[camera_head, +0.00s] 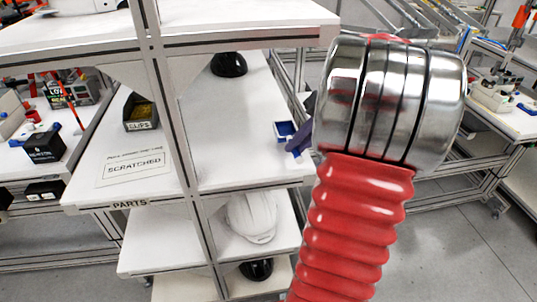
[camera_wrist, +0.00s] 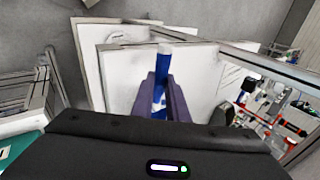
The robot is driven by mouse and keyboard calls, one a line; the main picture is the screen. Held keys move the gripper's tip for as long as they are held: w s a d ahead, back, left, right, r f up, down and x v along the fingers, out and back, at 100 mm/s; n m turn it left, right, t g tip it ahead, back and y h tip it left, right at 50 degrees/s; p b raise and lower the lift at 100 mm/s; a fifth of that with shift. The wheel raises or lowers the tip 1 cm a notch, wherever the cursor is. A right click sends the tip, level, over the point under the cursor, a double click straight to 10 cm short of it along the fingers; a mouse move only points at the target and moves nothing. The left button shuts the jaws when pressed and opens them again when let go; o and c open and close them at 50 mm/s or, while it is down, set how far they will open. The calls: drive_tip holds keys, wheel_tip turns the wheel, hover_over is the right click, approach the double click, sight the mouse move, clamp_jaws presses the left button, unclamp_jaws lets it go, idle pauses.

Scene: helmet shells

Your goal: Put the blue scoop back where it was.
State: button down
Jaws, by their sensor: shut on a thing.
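My gripper (camera_wrist: 161,92) has purple fingers, shut on the blue scoop (camera_wrist: 161,65) in the wrist view. The scoop's blue, rod-like part sticks out past the fingertips; its lower part is partly hidden between the fingers. In the head view the purple fingers (camera_head: 303,135) show at the right edge of the middle shelf (camera_head: 235,125), left of my red and chrome arm. A small blue, white-edged shape is beside them; I cannot tell whether it is part of the scoop or a separate thing.
The white rack has a dark bin marked CLIPS (camera_head: 140,113) and a SCRATCHED label (camera_head: 135,167). A black helmet (camera_head: 229,64) sits at the back. A white helmet (camera_head: 251,217) and another black one (camera_head: 257,269) are below. The middle shelf's centre is clear.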

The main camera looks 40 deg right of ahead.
drive_tip(key=w+a, duration=0.4)
drive_tip(key=a, duration=0.1)
drive_tip(key=shift+w, duration=0.35)
drive_tip(key=shift+w+a, duration=0.15)
drive_tip(key=shift+w+a+f, duration=0.15)
drive_tip(key=shift+f, duration=0.45)
drive_tip(key=shift+w+a+f, duration=0.15)
drive_tip(key=shift+f, duration=1)
drive_tip(key=c, duration=2)
unclamp_jaws()
drive_tip(key=shift+r, duration=0.1)
